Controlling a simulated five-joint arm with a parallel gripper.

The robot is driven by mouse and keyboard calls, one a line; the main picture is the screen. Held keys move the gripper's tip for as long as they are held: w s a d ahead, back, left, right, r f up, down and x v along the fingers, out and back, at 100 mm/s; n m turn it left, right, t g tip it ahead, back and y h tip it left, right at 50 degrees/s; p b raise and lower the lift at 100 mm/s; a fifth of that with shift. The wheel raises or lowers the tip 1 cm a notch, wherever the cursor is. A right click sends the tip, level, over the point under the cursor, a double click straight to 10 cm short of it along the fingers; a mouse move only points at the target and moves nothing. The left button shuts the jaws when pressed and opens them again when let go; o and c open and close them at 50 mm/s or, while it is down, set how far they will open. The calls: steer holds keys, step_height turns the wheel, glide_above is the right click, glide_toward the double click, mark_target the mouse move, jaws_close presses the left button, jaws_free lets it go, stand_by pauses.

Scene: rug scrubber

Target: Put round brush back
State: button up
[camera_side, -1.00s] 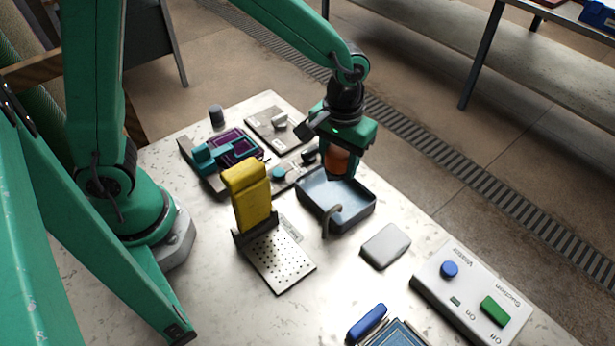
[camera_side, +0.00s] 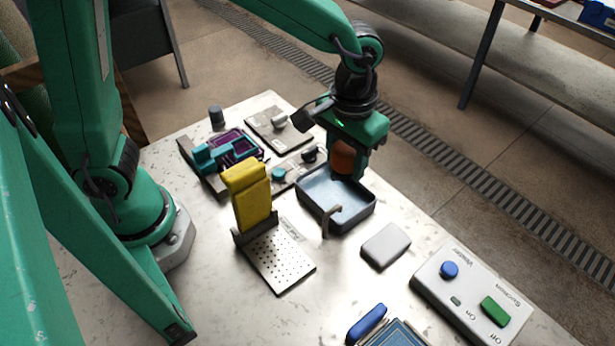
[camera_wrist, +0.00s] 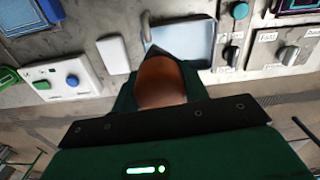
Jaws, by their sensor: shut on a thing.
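My gripper (camera_side: 345,160) is shut on an orange-brown rounded thing, which I take to be the round brush (camera_side: 344,158). In the side view it is held upright above the back right part of a blue-grey tray (camera_side: 312,190). In the wrist view the brush (camera_wrist: 161,84) fills the space between the fingers, and its top is rounded. The tray (camera_wrist: 190,38) shows just beyond it. The brush's lower end is hard to make out, and I cannot tell whether it touches the tray.
A yellow block (camera_side: 248,190) stands upright by a perforated plate (camera_side: 280,262). A white pad (camera_side: 386,246) lies right of the tray, and a control box (camera_side: 470,290) with blue and green buttons is farther right. Panels with knobs (camera_side: 278,128) and a purple-teal fixture (camera_side: 222,155) stand behind left.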

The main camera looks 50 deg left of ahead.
steer(key=s+d+m, duration=0.5)
steer(key=s+d, duration=0.2)
steer(key=d, duration=0.1)
steer(key=m, duration=0.5)
glide_above(322, 315)
step_height(322, 315, down, 5)
steer(key=shift+f, duration=0.4)
steer(key=shift+f, duration=0.1)
steer(key=shift+f, duration=1.9)
steer(key=shift+f, duration=0.15)
steer(key=shift+f, duration=1.85)
steer(key=shift+f, duration=0.1)
